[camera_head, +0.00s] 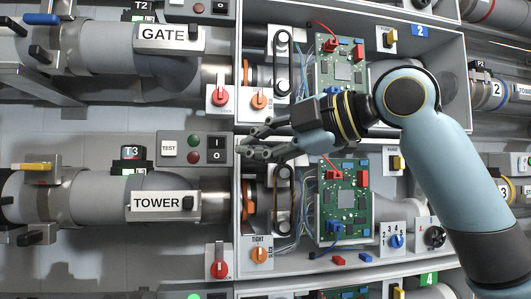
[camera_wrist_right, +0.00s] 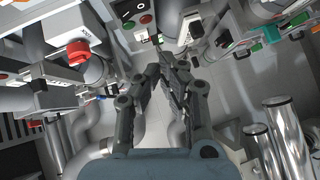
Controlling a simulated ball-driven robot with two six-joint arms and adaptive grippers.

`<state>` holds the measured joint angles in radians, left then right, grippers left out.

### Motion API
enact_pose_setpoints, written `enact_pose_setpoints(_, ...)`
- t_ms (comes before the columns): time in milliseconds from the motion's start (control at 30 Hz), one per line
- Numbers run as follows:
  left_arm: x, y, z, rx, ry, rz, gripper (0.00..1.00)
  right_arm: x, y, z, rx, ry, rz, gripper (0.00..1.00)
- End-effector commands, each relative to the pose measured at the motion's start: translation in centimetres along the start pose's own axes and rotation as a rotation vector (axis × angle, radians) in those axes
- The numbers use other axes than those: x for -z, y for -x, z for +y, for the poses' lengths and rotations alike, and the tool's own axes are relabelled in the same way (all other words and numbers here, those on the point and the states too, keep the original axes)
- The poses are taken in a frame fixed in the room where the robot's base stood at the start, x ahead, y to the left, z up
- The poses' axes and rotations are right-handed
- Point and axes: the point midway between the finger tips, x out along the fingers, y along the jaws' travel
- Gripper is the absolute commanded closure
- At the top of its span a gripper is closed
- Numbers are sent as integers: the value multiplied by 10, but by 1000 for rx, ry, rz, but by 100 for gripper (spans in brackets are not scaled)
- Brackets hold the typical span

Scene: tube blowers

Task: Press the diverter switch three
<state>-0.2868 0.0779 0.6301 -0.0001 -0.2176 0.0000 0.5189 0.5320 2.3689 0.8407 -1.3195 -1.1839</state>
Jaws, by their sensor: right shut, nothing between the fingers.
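No label reading "diverter" is legible, so I cannot tell for sure which control is diverter switch three. In the head view, a white plate with a blue knob (camera_head: 398,241) and the figures 2, 3 and 4 sits at the lower right of the middle bay. A black round knob (camera_head: 435,237) is beside it. My right gripper (camera_head: 252,143) is shut and empty, pointing left in front of the bay's upper left edge, above and left of the blue knob. In the right wrist view my right gripper (camera_wrist_right: 160,58) points toward panels. My left gripper is not in view.
The TEST panel (camera_head: 192,148) with green and red buttons is just left of my right fingers. A green circuit board (camera_head: 345,201) stands inside the bay. Orange knobs (camera_head: 259,255) and red knobs (camera_head: 219,268) stick out nearby. My right arm covers part of the right side.

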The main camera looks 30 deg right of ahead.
Motion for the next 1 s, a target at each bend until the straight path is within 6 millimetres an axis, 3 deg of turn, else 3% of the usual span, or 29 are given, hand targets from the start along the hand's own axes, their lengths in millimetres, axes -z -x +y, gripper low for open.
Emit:
enact_pose_setpoints(300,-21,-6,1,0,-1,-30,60,0,17,-4,1,0,1,100)
enact_pose_setpoints(833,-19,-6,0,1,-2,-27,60,0,18,-4,2,-1,1,100)
enact_pose_setpoints(933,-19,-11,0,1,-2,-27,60,-2,13,-22,25,-19,3,100)
enact_pose_setpoints(1000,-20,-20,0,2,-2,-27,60,-4,5,-52,61,-62,14,100)
